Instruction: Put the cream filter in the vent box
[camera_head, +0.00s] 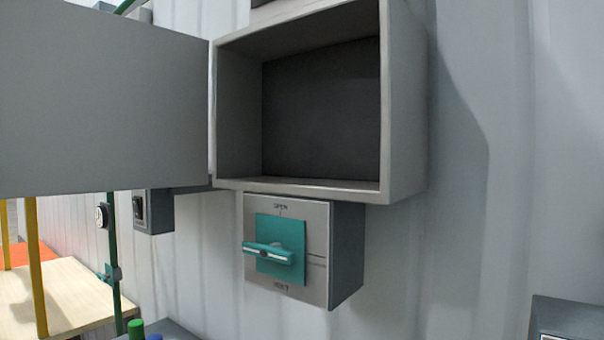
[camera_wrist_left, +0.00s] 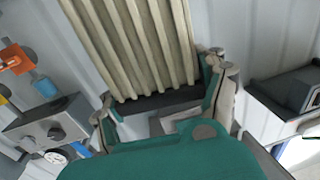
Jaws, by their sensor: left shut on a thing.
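The cream filter (camera_wrist_left: 135,45) is a pleated block with a dark edge strip at its near end. It shows only in the left wrist view. My left gripper (camera_wrist_left: 160,92) is shut on it, with a finger at each side of the near end. The far end of the filter runs out of the top of that view. The vent box (camera_head: 402,110) is a grey open-fronted box on the wall in the head view. Its inside looks empty, and its door (camera_head: 105,110) stands swung open to the left. My right gripper is in neither view.
Below the box is a grey switch box with a teal rotary handle (camera_head: 268,254). A light wooden table (camera_head: 75,295) with yellow posts stands at the lower left. A dark box (camera_head: 568,318) is at the lower right. The wall right of the vent box is bare.

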